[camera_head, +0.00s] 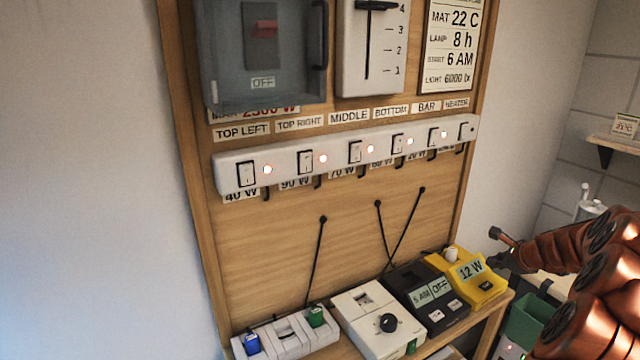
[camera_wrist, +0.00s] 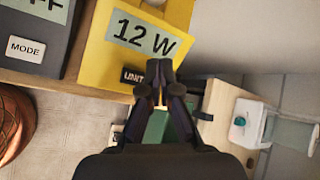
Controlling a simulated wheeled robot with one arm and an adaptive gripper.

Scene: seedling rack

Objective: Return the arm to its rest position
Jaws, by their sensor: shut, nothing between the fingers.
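My gripper (camera_wrist: 160,75) shows in the wrist view with its dark fingers together, shut and empty, in front of the lower edge of the yellow meter (camera_wrist: 98,55) reading 12 W. I cannot tell whether the fingertips touch it. In the head view my copper-coloured arm (camera_head: 600,270) comes in from the lower right. There my gripper (camera_head: 500,262) is partly visible just right of the yellow meter (camera_head: 487,288), at the right end of the shelf.
A wooden board holds a power strip (camera_head: 350,155) with several switches and lit red lights. Below it on the shelf stand a dark timer (camera_head: 430,297), a white box with a black knob (camera_head: 362,312) and a white socket block (camera_head: 290,338). A green container (camera_head: 528,318) stands lower right.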

